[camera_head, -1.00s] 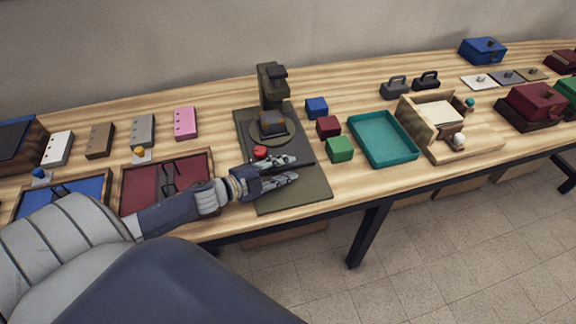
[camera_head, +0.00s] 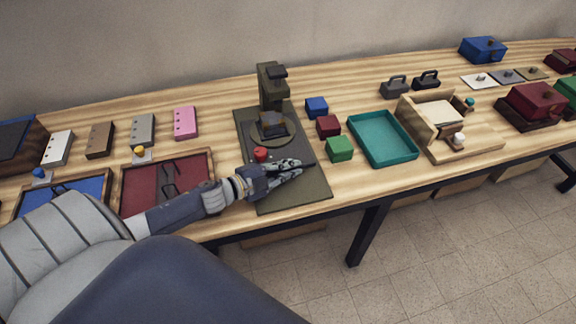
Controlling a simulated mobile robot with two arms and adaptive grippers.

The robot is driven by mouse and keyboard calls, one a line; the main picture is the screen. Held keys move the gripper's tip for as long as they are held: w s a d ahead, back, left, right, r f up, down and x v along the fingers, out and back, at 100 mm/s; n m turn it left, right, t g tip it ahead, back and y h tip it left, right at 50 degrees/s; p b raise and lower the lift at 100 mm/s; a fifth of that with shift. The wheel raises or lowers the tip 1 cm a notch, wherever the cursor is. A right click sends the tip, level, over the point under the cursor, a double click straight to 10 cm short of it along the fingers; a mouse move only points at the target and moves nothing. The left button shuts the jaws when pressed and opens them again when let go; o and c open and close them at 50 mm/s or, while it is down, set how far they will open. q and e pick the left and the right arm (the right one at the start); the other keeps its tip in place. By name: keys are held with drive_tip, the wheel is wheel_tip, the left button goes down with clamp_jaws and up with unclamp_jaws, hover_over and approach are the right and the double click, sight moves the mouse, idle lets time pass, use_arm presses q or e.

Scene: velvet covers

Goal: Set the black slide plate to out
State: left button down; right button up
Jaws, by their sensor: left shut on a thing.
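The black slide plate (camera_head: 294,148) lies flat on the dark olive base of a small press-like stand (camera_head: 271,88). A dark block (camera_head: 272,124) sits on the round part above it. A red knob (camera_head: 261,154) stands at the plate's left side. My left gripper (camera_head: 297,167) is at the front edge of the plate, its fingers closed together on that edge, pointing right. The fingers hide part of this edge, so the exact grip is hard to see. My right gripper is not in view.
Blue, dark red and green cubes (camera_head: 340,148) stand close to the right of the base, with a teal tray (camera_head: 357,148) beyond them. A framed dark red panel (camera_head: 140,182) lies to the left, under my left forearm. The table's front edge is near.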

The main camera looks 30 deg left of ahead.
use_arm(q)
drive_tip(key=s+d+p, duration=0.1)
drive_tip(key=s+d, duration=0.1)
drive_tip(key=s+d+p, duration=0.1)
drive_tip(key=s+d, duration=0.1)
drive_tip(key=d, duration=0.1)
drive_tip(key=s+d+p, duration=0.1)
drive_tip(key=s+d, duration=0.2)
drive_tip(key=shift+d, duration=0.15)
drive_tip(key=shift+f, duration=0.15)
drive_tip(key=c, duration=1.7)
unclamp_jaws()
drive_tip(key=shift+s, duration=0.1)
drive_tip(key=v, duration=1.2)
